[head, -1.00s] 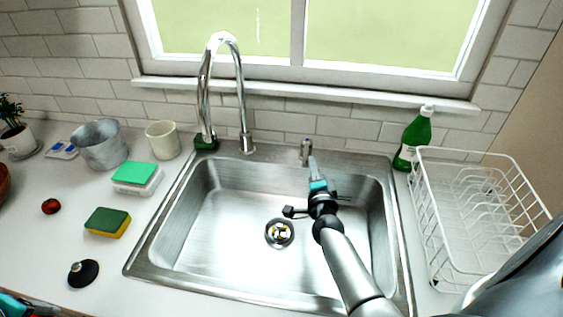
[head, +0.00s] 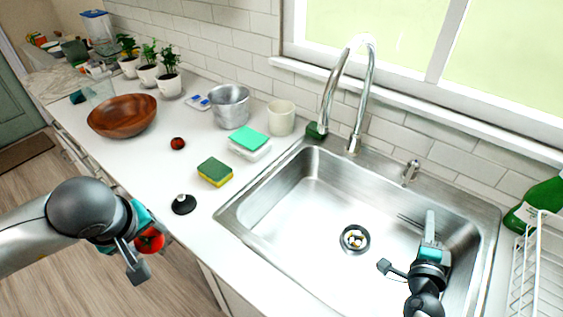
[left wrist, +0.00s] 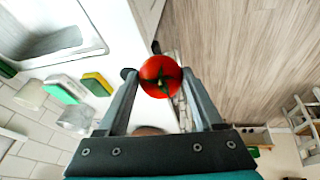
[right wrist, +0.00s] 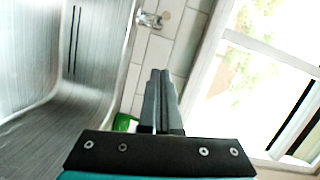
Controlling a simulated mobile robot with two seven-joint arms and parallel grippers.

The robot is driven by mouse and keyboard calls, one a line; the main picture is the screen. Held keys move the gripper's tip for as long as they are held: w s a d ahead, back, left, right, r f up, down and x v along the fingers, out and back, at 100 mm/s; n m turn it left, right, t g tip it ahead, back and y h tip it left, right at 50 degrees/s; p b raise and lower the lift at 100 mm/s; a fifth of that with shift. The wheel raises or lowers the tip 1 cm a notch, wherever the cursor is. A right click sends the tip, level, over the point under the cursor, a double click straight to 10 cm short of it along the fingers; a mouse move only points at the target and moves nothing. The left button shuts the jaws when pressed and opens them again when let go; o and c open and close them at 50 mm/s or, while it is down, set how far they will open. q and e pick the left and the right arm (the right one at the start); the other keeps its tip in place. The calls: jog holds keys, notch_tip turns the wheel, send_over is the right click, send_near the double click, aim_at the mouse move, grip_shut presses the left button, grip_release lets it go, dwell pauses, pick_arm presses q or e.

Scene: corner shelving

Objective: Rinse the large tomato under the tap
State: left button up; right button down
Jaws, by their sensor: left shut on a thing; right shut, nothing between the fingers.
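The large red tomato (head: 150,241) is between the fingers of my left gripper (head: 139,245), in front of the counter edge with the floor behind it. It also shows clearly in the left wrist view (left wrist: 160,76), its green stem end facing the camera. The chrome tap (head: 364,90) arches at the back of the steel sink (head: 270,208); no water is seen running. A small lever or spout (head: 410,171) stands on the rim to its right. My right gripper (head: 430,217) is shut and empty, over the right part of the sink.
A smaller red tomato (head: 178,143), a black stopper (head: 184,204) and a sponge (head: 215,171) lie on the counter left of the sink. Behind stand a metal pot (head: 229,106) and a cream cup (head: 281,118). A wooden bowl (head: 122,116) is further left. A dish rack (head: 540,265) is at right.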

aim_at(410, 173)
pick_arm(q)
jog(key=shift+f+b, duration=0.4)
jog(key=shift+b, duration=0.05)
jog(key=shift+f+b, duration=0.65)
jog(key=shift+f, duration=0.05)
jog(key=shift+f+b, duration=0.9)
jog(key=shift+b, duration=0.05)
jog(key=shift+f+b, duration=0.45)
jog(key=shift+f, duration=0.05)
pick_arm(e)
jog(key=shift+s+d+n+y, duration=0.3)
jog(key=shift+s+y, duration=0.05)
jog(key=shift+y, duration=0.15)
pick_arm(q)
jog(key=shift+f+b, duration=0.95)
jog(key=shift+b, duration=0.05)
pick_arm(e)
jog(key=w+f, duration=0.1)
jog(key=w, duration=1)
jog(key=shift+w+d, duration=0.25)
jog(key=shift+d, duration=0.1)
jog(key=shift+f, duration=0.1)
